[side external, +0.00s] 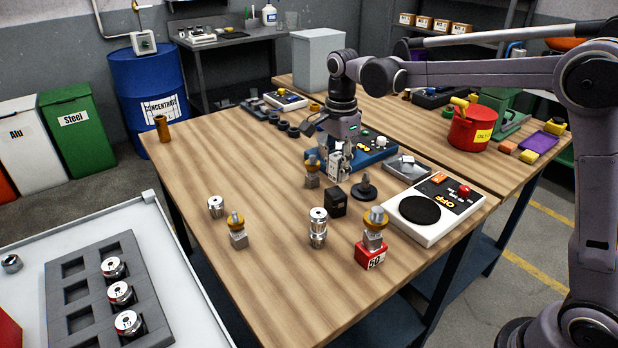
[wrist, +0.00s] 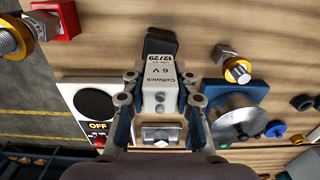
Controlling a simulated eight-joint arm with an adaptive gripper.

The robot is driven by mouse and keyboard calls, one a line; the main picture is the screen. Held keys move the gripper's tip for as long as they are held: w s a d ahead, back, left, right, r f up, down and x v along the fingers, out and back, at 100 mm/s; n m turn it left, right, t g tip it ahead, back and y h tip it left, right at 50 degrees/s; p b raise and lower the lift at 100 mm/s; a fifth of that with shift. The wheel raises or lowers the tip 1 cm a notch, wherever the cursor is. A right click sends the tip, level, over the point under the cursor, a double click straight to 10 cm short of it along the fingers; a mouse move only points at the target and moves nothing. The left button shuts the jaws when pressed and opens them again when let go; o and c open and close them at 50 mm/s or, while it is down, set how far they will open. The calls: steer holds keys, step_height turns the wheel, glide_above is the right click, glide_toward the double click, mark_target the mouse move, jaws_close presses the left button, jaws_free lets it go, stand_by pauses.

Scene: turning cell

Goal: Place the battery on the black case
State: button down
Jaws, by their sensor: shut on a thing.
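The battery (wrist: 160,85) is a pale block with "Cellwick 6 V 12/29" printed on it and two terminals at its near end. My gripper (wrist: 160,99) is shut on it, one finger on each side. In the side view my gripper (side external: 338,163) holds the battery above the wooden table, just behind the black case. The black case (side external: 336,202) is a small dark box standing on the table. In the wrist view the black case (wrist: 164,40) shows beyond the battery's far end, and the battery hides part of it.
A black round stand (side external: 365,189) is right of the case. A white control box (side external: 436,225) with a black disc lies farther right. A blue-based chuck device (side external: 371,158) is behind. A steel cylinder (side external: 318,229) and a red block (side external: 371,256) stand in front.

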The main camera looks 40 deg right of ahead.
mark_target(338, 155)
steer(key=shift+f, duration=1.65)
steer(key=shift+f, duration=0.15)
steer(key=c, duration=1.1)
jaws_free()
steer(key=shift+o, duration=0.2)
step_height(338, 155, up, 12)
steer(key=shift+r, duration=0.2)
steer(key=shift+f, duration=5)
steer(key=shift+f, duration=0.1)
